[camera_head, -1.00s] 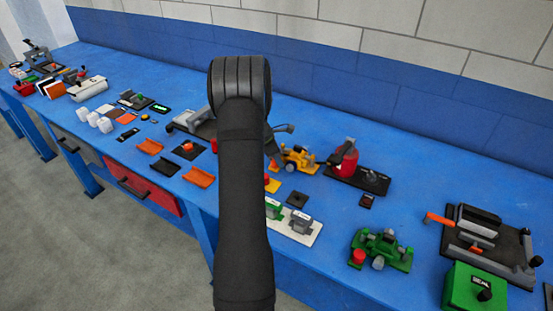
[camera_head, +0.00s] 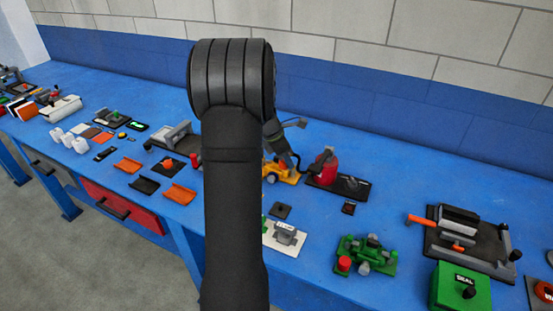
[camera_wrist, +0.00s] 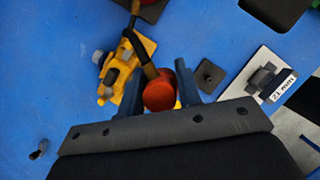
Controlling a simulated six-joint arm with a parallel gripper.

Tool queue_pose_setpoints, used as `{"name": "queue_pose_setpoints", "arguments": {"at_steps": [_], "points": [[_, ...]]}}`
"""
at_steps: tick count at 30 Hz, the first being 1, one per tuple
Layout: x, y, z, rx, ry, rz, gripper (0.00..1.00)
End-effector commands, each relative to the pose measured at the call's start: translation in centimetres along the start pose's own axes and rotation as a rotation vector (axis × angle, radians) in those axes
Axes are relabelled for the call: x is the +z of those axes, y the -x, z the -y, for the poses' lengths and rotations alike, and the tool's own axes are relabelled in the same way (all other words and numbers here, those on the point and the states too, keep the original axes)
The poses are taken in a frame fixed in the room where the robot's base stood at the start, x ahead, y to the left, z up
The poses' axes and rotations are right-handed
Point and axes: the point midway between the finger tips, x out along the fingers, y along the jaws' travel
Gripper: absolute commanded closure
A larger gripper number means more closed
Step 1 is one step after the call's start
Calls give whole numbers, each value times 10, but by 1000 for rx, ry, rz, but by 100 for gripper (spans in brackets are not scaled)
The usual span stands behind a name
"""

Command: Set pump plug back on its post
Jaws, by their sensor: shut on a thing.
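A rounded red-orange piece (camera_wrist: 160,92), which I take to be the pump plug, sits between the fingers of my gripper (camera_wrist: 157,90) in the wrist view. My gripper is shut on it. A dark rod or cord runs from it up past a yellow pump-like device (camera_wrist: 120,68); I cannot tell whether they are joined. A bit of yellow (camera_wrist: 178,104) shows below the red piece; the post is not clearly visible. In the head view the yellow device (camera_head: 282,171) is partly hidden by my arm, and the red piece cannot be made out.
A small dark plate (camera_wrist: 208,75) and a white board with a grey block marked 21 mm (camera_wrist: 268,82) lie right of my gripper in the wrist view. In the head view, a red cylinder (camera_head: 322,167) on a black base and a green device (camera_head: 368,255) stand to the right.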

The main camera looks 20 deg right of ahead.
Motion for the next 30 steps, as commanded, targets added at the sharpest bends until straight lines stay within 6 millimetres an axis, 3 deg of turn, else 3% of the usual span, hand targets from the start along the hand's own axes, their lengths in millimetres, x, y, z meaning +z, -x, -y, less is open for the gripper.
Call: {"name": "queue_pose_setpoints", "arguments": {"at_steps": [15,30], "points": [[-45,-10,73,-183,-442,-4,97],[-58,-28,81,-206,-495,4,97]]}}
